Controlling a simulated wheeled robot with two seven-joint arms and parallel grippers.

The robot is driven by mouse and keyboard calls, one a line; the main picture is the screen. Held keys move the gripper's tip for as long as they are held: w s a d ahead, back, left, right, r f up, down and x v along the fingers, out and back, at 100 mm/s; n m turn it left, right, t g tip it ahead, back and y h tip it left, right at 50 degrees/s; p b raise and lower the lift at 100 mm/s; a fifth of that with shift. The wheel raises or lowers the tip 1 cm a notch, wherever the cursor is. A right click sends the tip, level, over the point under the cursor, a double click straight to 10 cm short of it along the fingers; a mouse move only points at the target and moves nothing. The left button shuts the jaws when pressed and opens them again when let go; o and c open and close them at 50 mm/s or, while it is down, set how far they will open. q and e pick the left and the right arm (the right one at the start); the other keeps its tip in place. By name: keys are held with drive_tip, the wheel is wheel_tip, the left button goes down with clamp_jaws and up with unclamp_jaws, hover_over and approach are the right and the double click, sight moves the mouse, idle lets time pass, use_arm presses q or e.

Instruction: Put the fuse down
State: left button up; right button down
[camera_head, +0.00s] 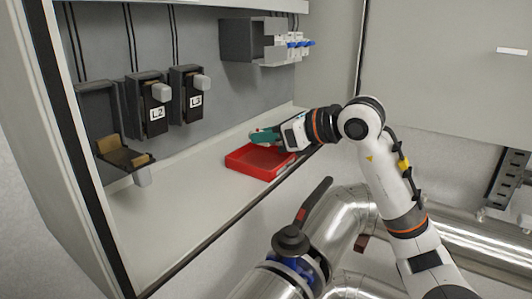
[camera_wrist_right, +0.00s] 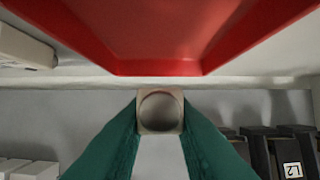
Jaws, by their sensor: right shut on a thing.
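My right gripper (camera_head: 262,136) has teal fingers and comes in from the right, above the back part of the red tray (camera_head: 243,167). In the right wrist view its fingers (camera_wrist_right: 160,122) are shut on the fuse (camera_wrist_right: 160,108), a beige, square-ended piece with a round grey face. The red tray also shows in that view (camera_wrist_right: 155,66), close to the fuse. I cannot tell whether the fuse touches the tray. In the head view the fuse is too small to make out clearly. My left gripper is not in view.
The tray stands on the cabinet's light shelf (camera_head: 180,215), near its front edge. The leftmost fuse holder (camera_head: 125,157) is swung open; the L2 holder (camera_head: 152,105) and L3 holder (camera_head: 190,95) are closed. A valve lever (camera_head: 315,202) rises before the shelf. The shelf left of the tray is clear.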

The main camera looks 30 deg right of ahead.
sight(266, 164)
drive_tip(key=shift+w+a+f, duration=0.1)
drive_tip(key=shift+w+f, duration=0.1)
drive_tip(key=shift+f, duration=0.45)
wheel_tip(266, 164, down, 2)
drive_tip(key=shift+s+f, duration=0.1)
drive_tip(key=shift+f, duration=0.6)
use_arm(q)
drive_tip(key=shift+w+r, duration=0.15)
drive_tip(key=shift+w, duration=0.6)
use_arm(e)
drive_tip(key=c, duration=1.3)
unclamp_jaws()
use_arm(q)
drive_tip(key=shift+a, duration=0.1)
use_arm(e)
drive_tip(key=shift+o, duration=0.2)
drive_tip(key=shift+r, duration=0.1)
